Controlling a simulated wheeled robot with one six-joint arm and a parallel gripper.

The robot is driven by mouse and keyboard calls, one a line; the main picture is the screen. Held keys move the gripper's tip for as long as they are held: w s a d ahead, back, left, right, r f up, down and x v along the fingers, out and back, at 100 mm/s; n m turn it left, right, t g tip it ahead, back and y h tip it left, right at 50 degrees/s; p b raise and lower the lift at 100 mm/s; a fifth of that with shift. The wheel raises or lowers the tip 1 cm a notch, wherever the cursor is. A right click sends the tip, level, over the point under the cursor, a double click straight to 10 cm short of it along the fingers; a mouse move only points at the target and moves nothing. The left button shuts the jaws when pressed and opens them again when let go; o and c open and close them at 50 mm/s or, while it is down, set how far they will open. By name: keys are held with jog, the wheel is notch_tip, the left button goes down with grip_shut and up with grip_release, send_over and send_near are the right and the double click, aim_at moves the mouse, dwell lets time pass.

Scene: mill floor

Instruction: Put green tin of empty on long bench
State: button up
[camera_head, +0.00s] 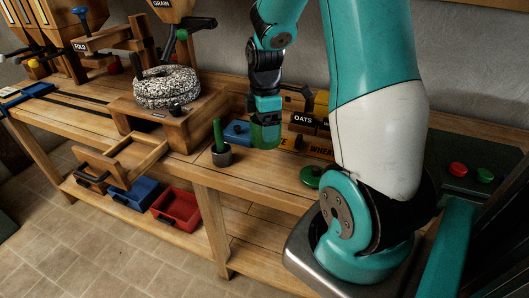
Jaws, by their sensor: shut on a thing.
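My gripper (266,121) points down over the long bench (262,166) and is shut on the green tin (265,137). The jaws hide the tin's upper part. The tin is upright, close above or touching the bench top; I cannot tell which. The wooden bench runs from the left side to behind my arm.
A dark cup with a green stick (220,152) and a blue box (237,132) stand left of the tin. A round green thing (311,176) lies front right. The millstone (167,86), an OATS box (303,121) and yellow labelled parts are nearby. Bare bench lies in front.

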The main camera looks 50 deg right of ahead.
notch_tip(320, 180, down, 9)
jog(key=shift+f, duration=0.1)
dwell(0.3)
jog(key=shift+f, duration=0.15)
jog(key=o, duration=0.9)
jog(key=shift+r, duration=0.2)
